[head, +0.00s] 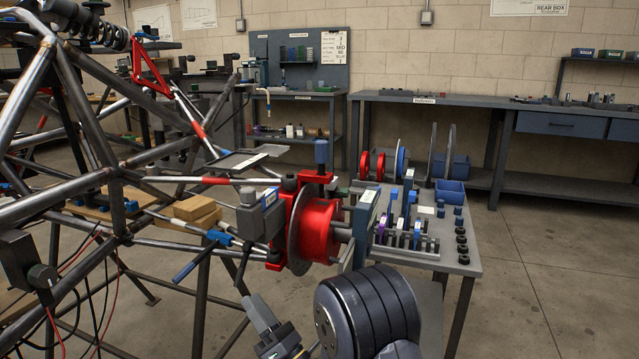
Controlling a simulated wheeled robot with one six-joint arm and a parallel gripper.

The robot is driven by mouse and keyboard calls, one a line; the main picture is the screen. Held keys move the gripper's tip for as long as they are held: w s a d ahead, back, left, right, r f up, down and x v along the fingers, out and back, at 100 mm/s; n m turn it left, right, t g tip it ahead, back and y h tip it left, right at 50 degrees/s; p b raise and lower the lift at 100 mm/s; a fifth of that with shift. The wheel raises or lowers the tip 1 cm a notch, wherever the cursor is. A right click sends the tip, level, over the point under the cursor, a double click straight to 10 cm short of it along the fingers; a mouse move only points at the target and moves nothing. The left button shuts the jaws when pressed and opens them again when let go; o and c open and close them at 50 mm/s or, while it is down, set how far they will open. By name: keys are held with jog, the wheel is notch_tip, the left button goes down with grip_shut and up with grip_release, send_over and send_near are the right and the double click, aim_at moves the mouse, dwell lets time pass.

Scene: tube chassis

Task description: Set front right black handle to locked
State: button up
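A thin black handle (243,267) hangs down, slightly curved, below the grey clamp block (262,218) beside the red hub and disc at the corner of the tube chassis. I take it for the front right black handle; its label and lock marking cannot be read. My gripper (256,307) is at the bottom centre, below the handle's lower end, with a visible gap in the picture. Its finger opening is too small and turned away to tell. My dark arm link (368,312) fills the lower centre and hides part of the gripper's wrist.
A blue-tipped lever (190,267) sticks out left of the handle. The red hub (320,230) with its disc stands close on the right. Steel chassis tubes (70,190) fill the left. A parts table (455,250) stands right of the hub. The floor at far right is clear.

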aim_at(236, 283)
jog(key=b+x, duration=0.1)
jog(key=x, duration=0.6)
jog(key=shift+s+r, duration=0.1)
jog(key=shift+s, duration=0.1)
jog(key=shift+s+a+r+m+t+h, duration=0.15)
jog(key=shift+m+t+h, duration=0.2)
jog(key=shift+m+h, duration=0.45)
jog(key=shift+s+d+r+m+t+h, duration=0.15)
jog(key=shift+m+t+h, duration=0.25)
jog(key=shift+m, duration=0.7)
jog(key=shift+a, duration=0.1)
jog(key=shift+s, duration=0.15)
